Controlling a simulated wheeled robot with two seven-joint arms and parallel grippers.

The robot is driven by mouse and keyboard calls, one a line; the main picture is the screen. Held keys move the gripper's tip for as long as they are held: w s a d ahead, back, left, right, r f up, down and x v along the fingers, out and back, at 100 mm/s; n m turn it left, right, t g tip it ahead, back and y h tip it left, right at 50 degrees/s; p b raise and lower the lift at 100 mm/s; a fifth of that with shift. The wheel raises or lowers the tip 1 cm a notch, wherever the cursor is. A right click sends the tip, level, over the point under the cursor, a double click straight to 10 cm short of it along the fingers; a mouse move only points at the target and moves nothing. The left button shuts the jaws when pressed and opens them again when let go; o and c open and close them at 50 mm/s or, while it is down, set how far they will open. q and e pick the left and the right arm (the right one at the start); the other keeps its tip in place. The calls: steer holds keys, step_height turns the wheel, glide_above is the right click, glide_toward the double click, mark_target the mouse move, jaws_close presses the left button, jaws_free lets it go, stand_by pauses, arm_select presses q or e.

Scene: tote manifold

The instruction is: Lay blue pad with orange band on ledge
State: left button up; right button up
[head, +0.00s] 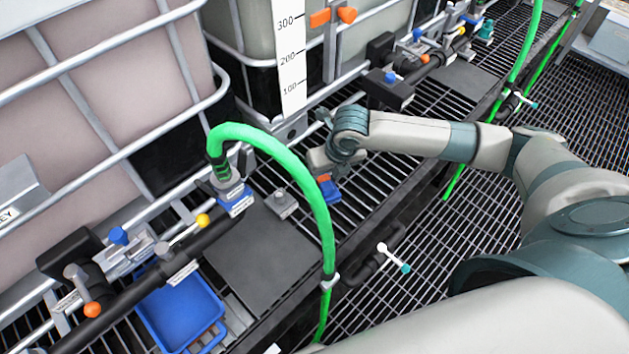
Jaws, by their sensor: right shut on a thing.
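The blue pad (331,192) with its orange band is small in the head view, right of the green hose's arch. My right gripper (322,175) reaches in from the right and is shut on the pad, pointing down. The pad is over the dark grating ledge (372,180) in front of the totes; I cannot tell whether it touches the bars. The gripper's fingers hide part of the pad. My left gripper is not in view.
The green hose (310,190) arches close to the left of the gripper. A grey block (282,204) sits near a flat dark plate (262,252). A blue tray (180,310) is at lower left. Caged totes (100,100) stand behind, with black valve pipes along the front.

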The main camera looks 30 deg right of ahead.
steer(key=shift+w+a+f+p, duration=0.2)
steer(key=shift+w+f, duration=0.3)
steer(key=shift+w, duration=0.35)
steer(key=shift+w+a+f+p, duration=0.1)
steer(key=shift+w+a+f, duration=0.15)
steer(key=shift+w+f, duration=0.4)
steer(key=shift+w+r, duration=0.1)
steer(key=shift+r, duration=0.05)
step_height(320, 180, down, 3)
steer(key=shift+f+p, duration=0.15)
steer(key=shift+p, duration=0.65)
steer(key=shift+f, duration=0.35)
steer(key=o, duration=1)
steer(key=shift+o, duration=0.2)
steer(key=shift+r, duration=0.1)
